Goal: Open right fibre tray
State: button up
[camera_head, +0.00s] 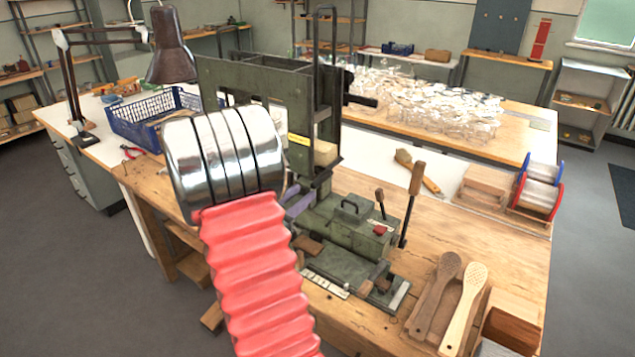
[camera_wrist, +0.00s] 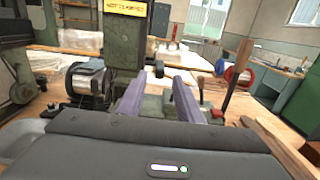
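My gripper (camera_wrist: 158,92) shows in the wrist view as two purple fingers standing apart with nothing visible between them. In the head view one purple finger (camera_head: 298,202) shows at the left side of the green machine (camera_head: 345,222); the rest of the gripper is hidden. The machine's low green body carries a dark handle (camera_head: 350,206) and a red knob (camera_head: 381,230). Two upright levers with wooden grips (camera_head: 416,180) stand at its right. I cannot tell which part is the right fibre tray, nor whether it is open. Contact between fingers and machine cannot be told.
Two wooden brush blanks (camera_head: 464,310) lie at the bench's front right. A lamp (camera_head: 171,55) and blue crate (camera_head: 150,120) are at left. Bare bench (camera_head: 500,245) lies between blanks and spools.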

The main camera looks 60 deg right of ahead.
aim_at(312, 185)
jog(key=d, duration=0.3)
jog(key=s+d, duration=0.1)
jog(key=d, duration=0.4)
jog(key=shift+s+d, duration=0.2)
jog(key=shift+d, duration=0.15)
jog(key=shift+c, duration=0.4)
grip_shut()
